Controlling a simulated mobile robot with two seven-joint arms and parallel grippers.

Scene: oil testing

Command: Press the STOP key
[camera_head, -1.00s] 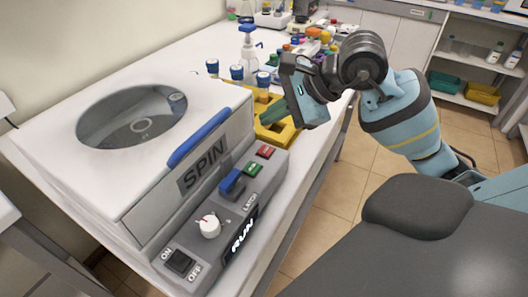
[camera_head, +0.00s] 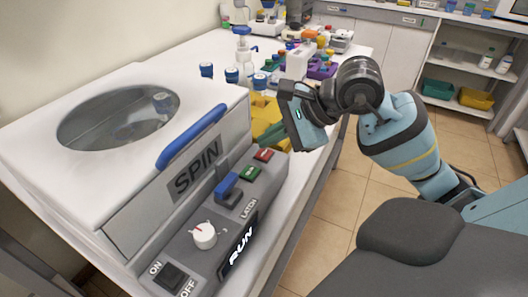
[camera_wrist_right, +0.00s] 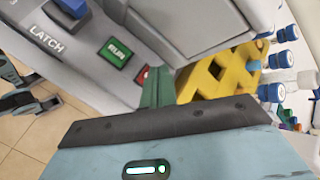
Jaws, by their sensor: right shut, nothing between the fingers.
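The red key (camera_head: 264,155), the STOP key by its colour, sits at the far end of the SPIN machine's (camera_head: 197,208) grey control panel, beside the green RUN key (camera_head: 250,172). In the right wrist view the red key (camera_wrist_right: 142,75) is partly hidden by my finger, and its label cannot be read. My right gripper (camera_head: 268,136) is shut and empty, its green fingers pointing toward the panel just beyond the red key. In the right wrist view its fingertips (camera_wrist_right: 158,72) overlap the key's edge; I cannot tell whether they touch. My left gripper is not in view.
A blue latch lever (camera_head: 228,184), a white knob (camera_head: 204,235) and an ON/OFF switch (camera_head: 171,275) share the panel. A yellow rack (camera_head: 262,108) stands close behind the fingers. Blue-capped bottles (camera_head: 231,75) and lab items crowd the table behind.

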